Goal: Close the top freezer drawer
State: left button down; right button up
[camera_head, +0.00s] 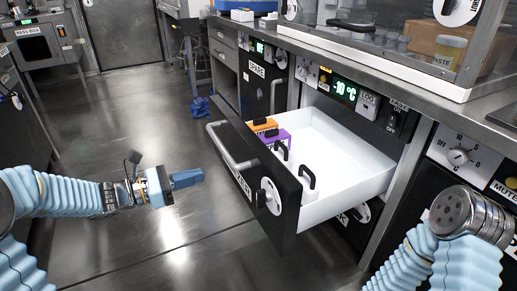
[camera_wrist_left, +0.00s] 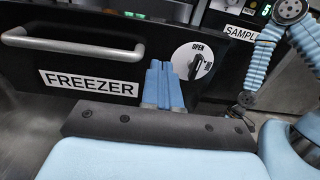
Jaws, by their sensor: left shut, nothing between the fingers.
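The top freezer drawer (camera_head: 262,185) is pulled out from the cabinet, with its white inner bin (camera_head: 345,190) exposed. Its black front carries a long grey bar handle (camera_head: 232,150), a FREEZER label and a round dial. In the left wrist view the drawer front (camera_wrist_left: 110,65) fills much of the picture, with the handle (camera_wrist_left: 75,45) at left and the dial (camera_wrist_left: 193,60) at right. My left gripper (camera_head: 200,176) is shut and empty, in front of the drawer front and to its left in the head view. The right arm shows at the lower right; its gripper is not visible.
Inside the drawer are an orange box (camera_head: 264,125), a purple box (camera_head: 277,139) and black handles. A counter (camera_head: 385,62) with a glass-fronted enclosure runs above. Open floor (camera_head: 130,120) lies left of the drawer. A pass box (camera_head: 40,45) stands at the back left.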

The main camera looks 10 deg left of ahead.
pick_arm(q)
jog(key=r, duration=0.1)
jog(key=b, duration=0.1)
send_near(254, 154)
jog(key=x, duration=0.7)
jog(key=shift+s, duration=0.1)
pick_arm(e)
jog(key=shift+s+d+f+m, duration=0.15)
jog(key=shift+f+m, duration=0.15)
jog(key=shift+f, duration=0.4)
pick_arm(q)
jog(key=shift+d, duration=0.1)
